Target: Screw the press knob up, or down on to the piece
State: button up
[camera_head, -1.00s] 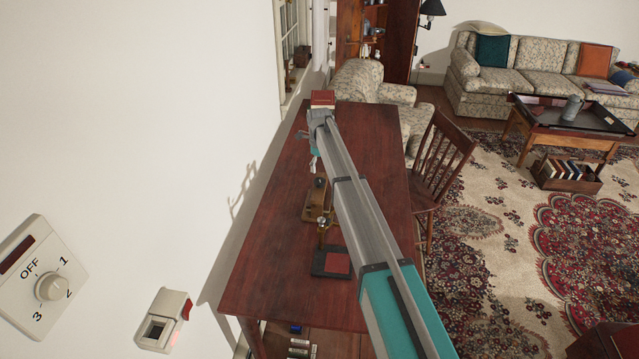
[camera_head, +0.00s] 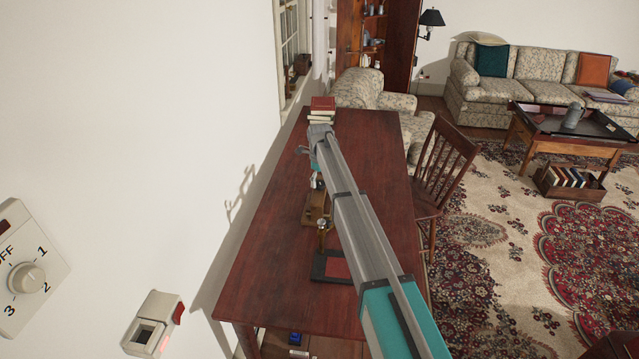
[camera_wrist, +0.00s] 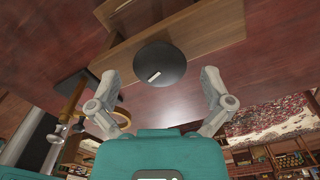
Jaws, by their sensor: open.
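In the wrist view, a round black knob (camera_wrist: 172,60) with a short white mark sits over a wooden press frame (camera_wrist: 200,35). My gripper (camera_wrist: 159,78) is open, with one finger on each side of the knob's near edge. I see gaps between the fingers and the knob, but cannot tell their height difference. In the head view, the wooden press (camera_head: 313,212) stands on the dark red table (camera_head: 268,240), below the end of my arm. My arm hides part of the press there. Whether a piece lies under the knob is hidden.
A brass post (camera_head: 322,232) stands near a black pad with a red inset (camera_head: 333,266). Books (camera_head: 322,105) are stacked at the table's far end. A wooden chair (camera_head: 440,175) stands right of the table, and the white wall (camera_head: 150,120) is close on the left.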

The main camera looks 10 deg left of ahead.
jog(key=c, duration=1.1)
